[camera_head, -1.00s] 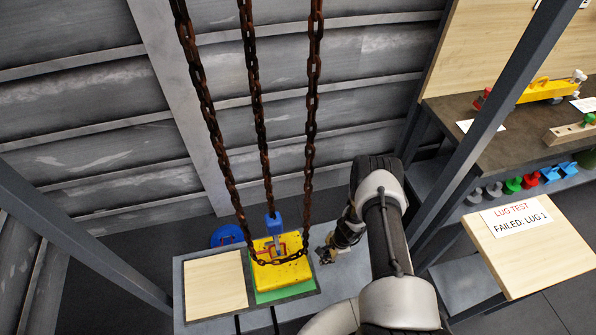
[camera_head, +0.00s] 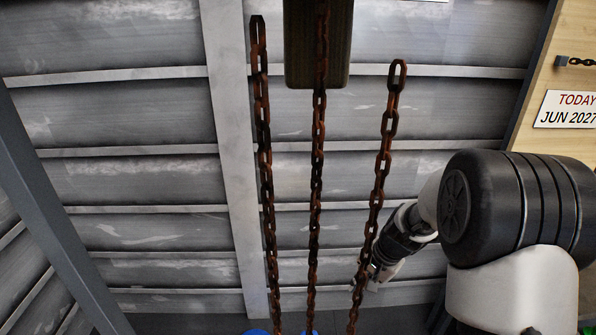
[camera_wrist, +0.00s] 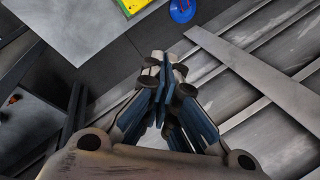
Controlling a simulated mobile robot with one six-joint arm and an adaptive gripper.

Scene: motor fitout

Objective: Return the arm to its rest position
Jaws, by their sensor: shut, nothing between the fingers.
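My gripper (camera_wrist: 163,65) shows large in the wrist view, with its blue-padded fingers drawn together at the tips and nothing held between them. In the head view my arm is raised at the right, bent in front of the corrugated wall. My gripper is small there and partly hidden beside the right-hand chain, so its fingers are hard to make out. The wrist view looks down past the fingers at the floor, well apart from anything below.
Three rusty chains (camera_head: 316,180) hang in front of the corrugated wall (camera_head: 140,180); the right one passes close to my arm. A dark block (camera_head: 303,50) hangs at top. A date sign (camera_head: 568,110) is at right. The wrist view shows a blue disc (camera_wrist: 182,10) and yellow part (camera_wrist: 133,5).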

